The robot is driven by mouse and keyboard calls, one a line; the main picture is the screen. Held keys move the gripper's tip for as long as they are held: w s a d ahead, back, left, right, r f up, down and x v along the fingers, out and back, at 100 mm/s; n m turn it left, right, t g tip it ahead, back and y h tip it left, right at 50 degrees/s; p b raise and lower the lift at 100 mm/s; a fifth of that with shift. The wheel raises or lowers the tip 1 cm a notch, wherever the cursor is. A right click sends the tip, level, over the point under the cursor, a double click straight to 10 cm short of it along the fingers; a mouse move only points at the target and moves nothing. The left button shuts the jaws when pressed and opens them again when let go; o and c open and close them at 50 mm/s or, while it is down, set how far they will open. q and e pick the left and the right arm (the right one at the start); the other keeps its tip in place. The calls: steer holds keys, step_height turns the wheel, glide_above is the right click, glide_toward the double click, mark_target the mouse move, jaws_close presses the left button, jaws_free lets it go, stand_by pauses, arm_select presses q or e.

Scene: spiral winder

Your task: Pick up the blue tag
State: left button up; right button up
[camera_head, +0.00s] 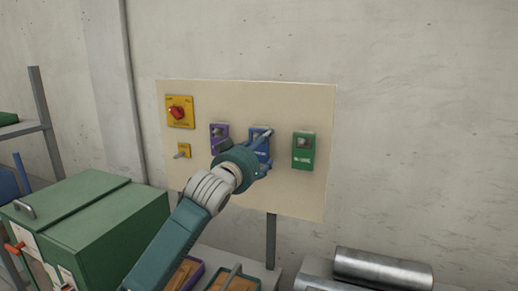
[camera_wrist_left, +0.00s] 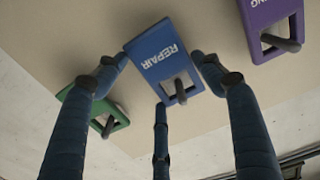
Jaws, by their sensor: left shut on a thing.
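The blue tag (camera_head: 260,143) hangs on the pale board, between a purple tag and a green tag. In the left wrist view the blue tag (camera_wrist_left: 156,50) reads "REPAIR", and a grey peg shows at its window. My left gripper (camera_head: 265,151) is in front of the board at the blue tag. In the wrist view its fingers (camera_wrist_left: 160,62) are shut on the tag, one at each side edge and a third near the window end. In the head view, my gripper hides the tag's lower part. My right gripper is not in view.
The purple tag (camera_head: 219,136) and green tag (camera_head: 303,151) hang close on either side. A red knob on a yellow plate (camera_head: 180,112) and a small yellow switch (camera_head: 183,151) are at the board's left. A green cabinet (camera_head: 95,220) stands lower left, and a metal cylinder (camera_head: 382,268) lies lower right.

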arm_select(q)
steer(key=shift+r, duration=0.15)
steer(key=r+b+v, duration=0.1)
steer(key=b+v, duration=0.3)
steer(key=v, duration=1.4)
steer(key=shift+a, duration=0.1)
